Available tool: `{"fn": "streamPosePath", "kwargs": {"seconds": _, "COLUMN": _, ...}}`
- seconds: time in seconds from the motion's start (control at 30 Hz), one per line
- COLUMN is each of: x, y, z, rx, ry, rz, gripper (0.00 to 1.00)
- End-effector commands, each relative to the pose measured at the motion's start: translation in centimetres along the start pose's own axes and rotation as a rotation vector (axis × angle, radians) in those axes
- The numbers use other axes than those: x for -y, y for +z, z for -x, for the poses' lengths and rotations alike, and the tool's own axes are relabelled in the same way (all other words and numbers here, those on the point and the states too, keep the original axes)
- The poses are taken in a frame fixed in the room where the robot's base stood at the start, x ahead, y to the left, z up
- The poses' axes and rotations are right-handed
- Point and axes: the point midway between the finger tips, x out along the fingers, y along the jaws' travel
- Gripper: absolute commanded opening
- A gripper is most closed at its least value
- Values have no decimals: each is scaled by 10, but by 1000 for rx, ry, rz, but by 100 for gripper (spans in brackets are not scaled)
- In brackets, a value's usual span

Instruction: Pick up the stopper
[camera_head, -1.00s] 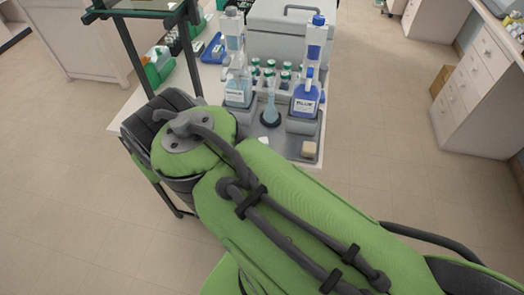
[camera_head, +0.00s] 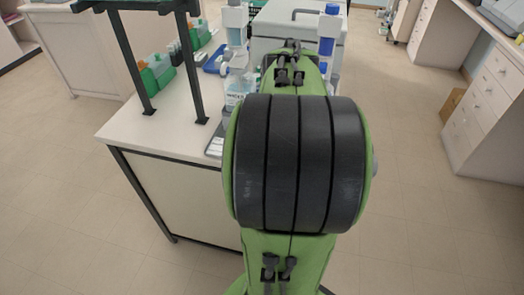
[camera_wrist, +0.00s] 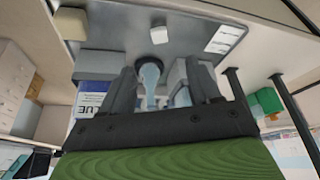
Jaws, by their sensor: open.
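I cannot tell for sure which thing is the stopper. In the wrist view, a small beige block (camera_wrist: 70,23) and a small white piece (camera_wrist: 228,33) lie on the grey tray (camera_wrist: 190,30), on either side of a glass flask's round dark base. The flask (camera_wrist: 151,76), with light-blue contents, shows between the fingers of my gripper (camera_wrist: 161,66); no contact is visible. My gripper is open and nothing is held. In the head view my arm covers the gripper, the flask and both small pieces.
A bottle labelled BLUE (camera_wrist: 92,96) is close to one finger in the wrist view. A white-labelled bottle (camera_head: 238,90) stands left of my arm in the head view. Dark rack posts (camera_head: 128,62) rise at the bench's left, beside green boxes (camera_head: 156,75). The bench's near-left top (camera_head: 160,128) is clear.

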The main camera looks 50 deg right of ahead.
Motion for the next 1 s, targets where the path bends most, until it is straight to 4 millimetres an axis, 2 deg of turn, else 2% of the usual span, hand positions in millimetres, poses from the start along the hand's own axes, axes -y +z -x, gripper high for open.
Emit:
{"fn": "streamPosePath", "kwargs": {"seconds": 0.03, "x": 0, "y": 3, "z": -20, "rx": 4, "ry": -3, "rz": -3, "gripper": 62}}
{"fn": "streamPosePath", "kwargs": {"seconds": 0.2, "x": 0, "y": 3, "z": -59, "rx": 3, "ry": -2, "rz": -2, "gripper": 62}}
{"fn": "streamPosePath", "kwargs": {"seconds": 0.37, "x": 0, "y": 2, "z": -77, "rx": 0, "ry": -1, "rz": -1, "gripper": 62}}
{"fn": "streamPosePath", "kwargs": {"seconds": 0.6, "x": 0, "y": 3, "z": -120, "rx": 1, "ry": -3, "rz": -1, "gripper": 62}}
{"fn": "streamPosePath", "kwargs": {"seconds": 0.87, "x": 0, "y": 1, "z": -123, "rx": -2, "ry": 1, "rz": -1, "gripper": 62}}
{"fn": "streamPosePath", "kwargs": {"seconds": 1.0, "x": 0, "y": 1, "z": -123, "rx": -2, "ry": 1, "rz": -1, "gripper": 43}}
